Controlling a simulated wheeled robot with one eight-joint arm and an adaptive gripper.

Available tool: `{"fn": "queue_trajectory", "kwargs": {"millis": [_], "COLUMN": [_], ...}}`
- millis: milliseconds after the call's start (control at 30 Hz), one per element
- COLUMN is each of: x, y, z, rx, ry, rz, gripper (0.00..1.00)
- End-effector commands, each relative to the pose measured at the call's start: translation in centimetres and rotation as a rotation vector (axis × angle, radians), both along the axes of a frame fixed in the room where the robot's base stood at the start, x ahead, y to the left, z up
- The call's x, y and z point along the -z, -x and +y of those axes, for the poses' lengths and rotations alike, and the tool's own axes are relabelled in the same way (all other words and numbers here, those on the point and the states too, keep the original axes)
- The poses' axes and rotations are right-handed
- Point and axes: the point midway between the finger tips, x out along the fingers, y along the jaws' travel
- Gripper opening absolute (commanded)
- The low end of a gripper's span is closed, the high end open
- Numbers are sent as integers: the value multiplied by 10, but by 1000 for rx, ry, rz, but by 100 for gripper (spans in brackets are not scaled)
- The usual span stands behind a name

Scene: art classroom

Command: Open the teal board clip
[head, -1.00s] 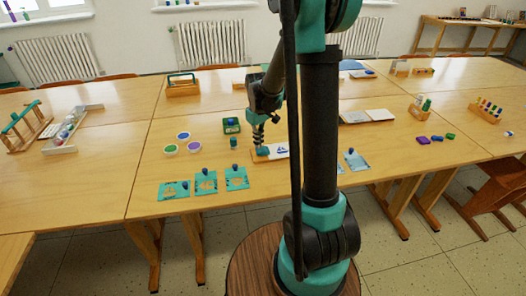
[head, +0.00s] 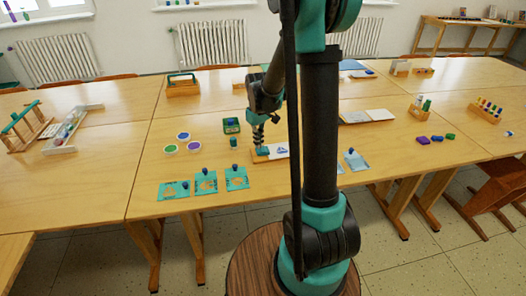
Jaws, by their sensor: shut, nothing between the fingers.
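A small wooden board (head: 257,159) with a white sheet (head: 281,151) bearing a blue picture lies on the table, partly hidden behind my arm. The teal board clip (head: 262,151) sits at the board's left end. My gripper (head: 259,144) points down right over the clip. It is shut with nothing held between its fingers. The view is too small to tell whether the fingertips touch the clip, or whether the clip is open or shut.
A small teal jar (head: 234,142) and a green box (head: 231,125) stand left of the board. Paint pots (head: 171,149) are farther left. Teal cards (head: 206,182) with dark knobs lie toward the front edge. Bare table (head: 100,185) shows at the left.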

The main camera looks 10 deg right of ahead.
Motion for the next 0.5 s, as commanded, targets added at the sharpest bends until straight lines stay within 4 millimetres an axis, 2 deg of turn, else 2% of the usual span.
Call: {"fn": "queue_trajectory", "kwargs": {"millis": [500], "x": [7], "y": [0], "z": [0], "rx": [0], "ry": [0], "rz": [0], "gripper": [0]}}
